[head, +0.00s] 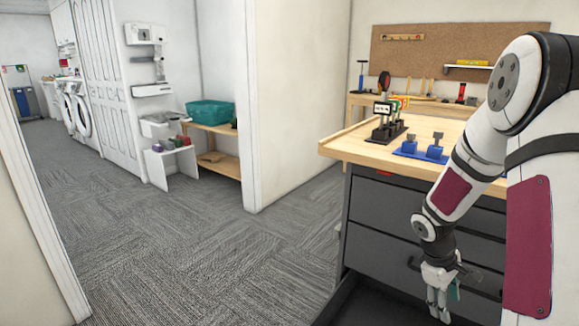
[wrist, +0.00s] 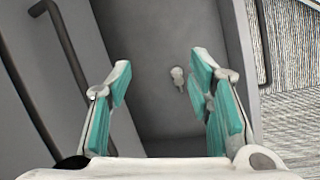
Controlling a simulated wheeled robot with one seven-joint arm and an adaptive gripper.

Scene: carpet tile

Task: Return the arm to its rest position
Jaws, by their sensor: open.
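My white arm with maroon panels hangs down at the right of the head view. My gripper (head: 440,297) points downward in front of the grey drawer cabinet (head: 385,207). In the wrist view, my gripper (wrist: 160,85) is open, with its teal-padded fingers spread apart and nothing between them.
The wooden worktop (head: 345,147) above the cabinet carries a black rack (head: 387,133) and a blue holder (head: 420,150). A wall edge (head: 250,110) stands left of it. Carpeted floor (head: 200,250) is clear. A teal bin (head: 210,113) sits on a shelf farther back.

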